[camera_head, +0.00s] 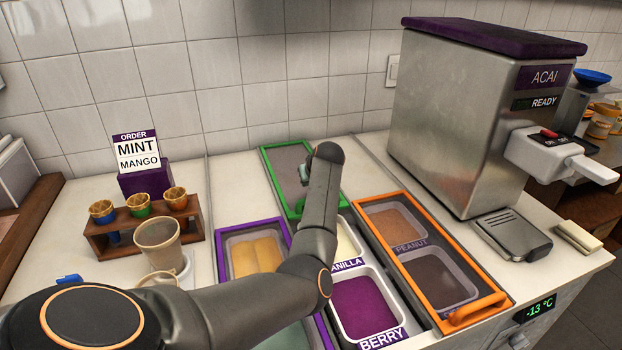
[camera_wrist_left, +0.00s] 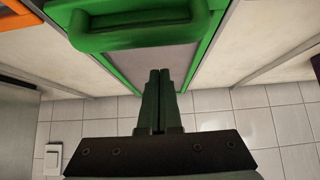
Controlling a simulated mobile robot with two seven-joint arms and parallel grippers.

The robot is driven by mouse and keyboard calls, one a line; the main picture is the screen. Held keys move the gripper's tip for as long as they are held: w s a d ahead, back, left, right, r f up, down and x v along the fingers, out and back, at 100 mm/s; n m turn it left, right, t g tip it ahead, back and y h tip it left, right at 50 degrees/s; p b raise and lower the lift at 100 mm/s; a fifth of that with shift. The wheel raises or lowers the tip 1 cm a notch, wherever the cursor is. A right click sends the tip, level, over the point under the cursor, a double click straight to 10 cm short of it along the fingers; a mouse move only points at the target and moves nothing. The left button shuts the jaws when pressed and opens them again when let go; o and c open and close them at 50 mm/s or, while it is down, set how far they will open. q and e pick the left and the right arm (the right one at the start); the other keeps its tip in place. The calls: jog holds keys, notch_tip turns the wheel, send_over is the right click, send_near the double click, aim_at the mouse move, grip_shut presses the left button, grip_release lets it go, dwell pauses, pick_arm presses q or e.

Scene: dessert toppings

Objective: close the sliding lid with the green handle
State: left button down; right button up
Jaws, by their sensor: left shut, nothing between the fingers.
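The sliding lid with a green frame (camera_head: 268,160) and a grey see-through panel is at the back of the topping counter, near the tiled wall. Its green handle (camera_wrist_left: 140,38) shows large at the top of the left wrist view. In the head view my arm covers part of the lid and the handle is mostly hidden. My left gripper (camera_wrist_left: 158,76) is shut and empty over the lid's panel, on the wall side of the handle. I cannot tell whether the fingers touch the handle or lid. My right gripper is not in view.
The vanilla tub and berry tub (camera_head: 368,307) in front of the green lid are uncovered. An orange-framed lid (camera_head: 408,277) is to the right, a purple-framed lid (camera_head: 222,250) to the left. The acai machine (camera_head: 455,120) stands right. A cup rack (camera_head: 100,243) and order sign (camera_head: 137,150) stand left.

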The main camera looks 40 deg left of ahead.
pick_arm(q)
jog(key=shift+s+d+f+p, duration=0.15)
jog(key=shift+s+d, duration=0.15)
jog(key=shift+d, duration=0.3)
jog(key=shift+s+d+f+p, duration=0.15)
jog(key=shift+s+d, duration=0.1)
jog(key=shift+d, duration=0.4)
jog(key=shift+s+d+p, duration=0.15)
jog(key=shift+s+d, duration=0.15)
jog(key=shift+d, duration=0.3)
